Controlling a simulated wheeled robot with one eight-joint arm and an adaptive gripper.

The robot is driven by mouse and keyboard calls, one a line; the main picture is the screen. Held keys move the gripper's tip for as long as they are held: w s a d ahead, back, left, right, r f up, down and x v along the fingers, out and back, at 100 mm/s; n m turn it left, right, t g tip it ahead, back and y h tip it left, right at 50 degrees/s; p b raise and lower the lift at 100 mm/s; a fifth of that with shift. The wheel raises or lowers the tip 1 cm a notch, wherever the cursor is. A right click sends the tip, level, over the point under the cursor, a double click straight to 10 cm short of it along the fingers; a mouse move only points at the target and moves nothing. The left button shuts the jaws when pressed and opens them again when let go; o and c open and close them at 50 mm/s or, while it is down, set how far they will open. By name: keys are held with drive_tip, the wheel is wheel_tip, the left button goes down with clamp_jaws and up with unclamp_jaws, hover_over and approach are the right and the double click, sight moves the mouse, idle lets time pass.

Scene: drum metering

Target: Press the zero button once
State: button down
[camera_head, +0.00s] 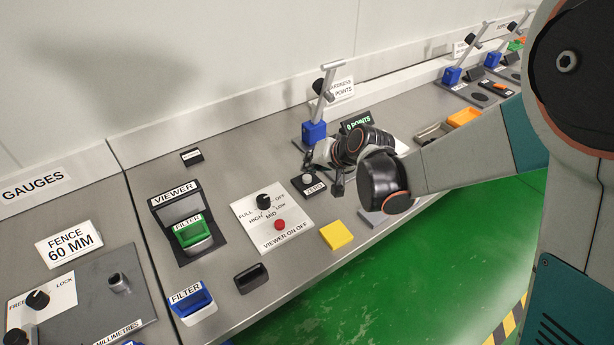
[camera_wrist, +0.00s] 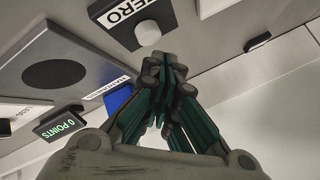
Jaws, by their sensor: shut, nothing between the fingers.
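The zero button is a small white round cap on a dark block with a white ZERO label. In the head view the ZERO label (camera_head: 314,188) shows left of my gripper (camera_head: 338,188), and the cap shows beside the fingers. My gripper (camera_wrist: 163,65) is shut and empty, its fingertips close to the button block. I cannot tell its exact height above the bench.
A hardness tester with a blue base (camera_head: 314,132) and raised lever stands behind my gripper. A viewer panel with a red button (camera_head: 280,224), a yellow block (camera_head: 336,235) and a grey tray (camera_head: 432,133) with an orange block (camera_head: 464,117) are nearby.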

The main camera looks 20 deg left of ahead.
sight(310, 176)
drive_tip(key=shift+r+p, duration=1.6)
drive_tip(key=shift+r, duration=0.85)
